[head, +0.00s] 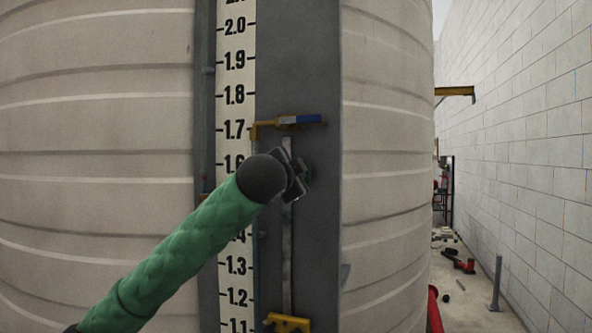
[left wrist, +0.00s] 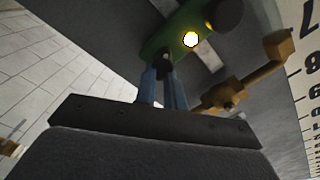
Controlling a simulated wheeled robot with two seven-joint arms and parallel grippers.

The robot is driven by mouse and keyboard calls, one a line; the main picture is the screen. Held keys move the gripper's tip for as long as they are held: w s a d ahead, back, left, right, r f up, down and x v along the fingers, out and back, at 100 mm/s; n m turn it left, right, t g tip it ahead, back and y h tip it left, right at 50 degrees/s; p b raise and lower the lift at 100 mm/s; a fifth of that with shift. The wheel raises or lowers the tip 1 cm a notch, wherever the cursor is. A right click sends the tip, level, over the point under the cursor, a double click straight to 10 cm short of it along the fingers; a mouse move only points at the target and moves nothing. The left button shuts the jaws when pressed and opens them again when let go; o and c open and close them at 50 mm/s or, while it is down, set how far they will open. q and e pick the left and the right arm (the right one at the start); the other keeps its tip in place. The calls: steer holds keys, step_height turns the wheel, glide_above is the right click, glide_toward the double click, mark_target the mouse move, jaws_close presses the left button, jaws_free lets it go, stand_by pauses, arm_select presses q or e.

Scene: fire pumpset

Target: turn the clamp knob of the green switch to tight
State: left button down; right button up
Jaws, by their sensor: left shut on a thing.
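The green switch (left wrist: 176,36) shows in the left wrist view, mounted by the grey panel, with a glowing yellow-white light (left wrist: 190,40) on its face. In the head view it is almost wholly hidden behind my left gripper (head: 299,181). In the left wrist view the two blue fingers of my left gripper (left wrist: 166,70) reach up to the lower side of the switch. They are shut on a small dark clamp knob (left wrist: 166,57). The knob's turn angle cannot be made out. My right gripper is in neither view.
A brass pipe with a blue-handled valve (head: 299,120) sits just above the gripper. The numbered gauge board (head: 236,70) runs vertically to the left. A yellow fitting (head: 287,323) is lower down. The ribbed tank (head: 385,170) flanks the panel; a block wall (head: 530,130) stands right.

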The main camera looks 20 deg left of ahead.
arm_select(q)
steer(key=shift+d+f+m+p, duration=0.1)
steer(key=shift+m+p, duration=0.2)
steer(key=shift+m, duration=0.8)
steer(key=shift+a+f+m+p, duration=0.15)
steer(key=shift+m+p, duration=0.2)
steer(key=shift+m, duration=0.75)
steer(key=shift+d+f+m+p, duration=0.15)
steer(key=shift+m+p, duration=0.15)
steer(key=shift+m, duration=0.8)
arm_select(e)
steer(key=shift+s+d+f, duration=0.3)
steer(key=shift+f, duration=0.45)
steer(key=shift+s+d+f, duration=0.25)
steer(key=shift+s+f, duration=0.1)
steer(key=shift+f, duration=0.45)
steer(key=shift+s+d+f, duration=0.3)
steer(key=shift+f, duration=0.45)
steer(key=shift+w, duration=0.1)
arm_select(q)
steer(key=c, duration=1.5)
jaws_free()
steer(key=shift+r, duration=0.1)
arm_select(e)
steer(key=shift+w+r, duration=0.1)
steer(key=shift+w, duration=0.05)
arm_select(q)
steer(key=shift+s, duration=0.1)
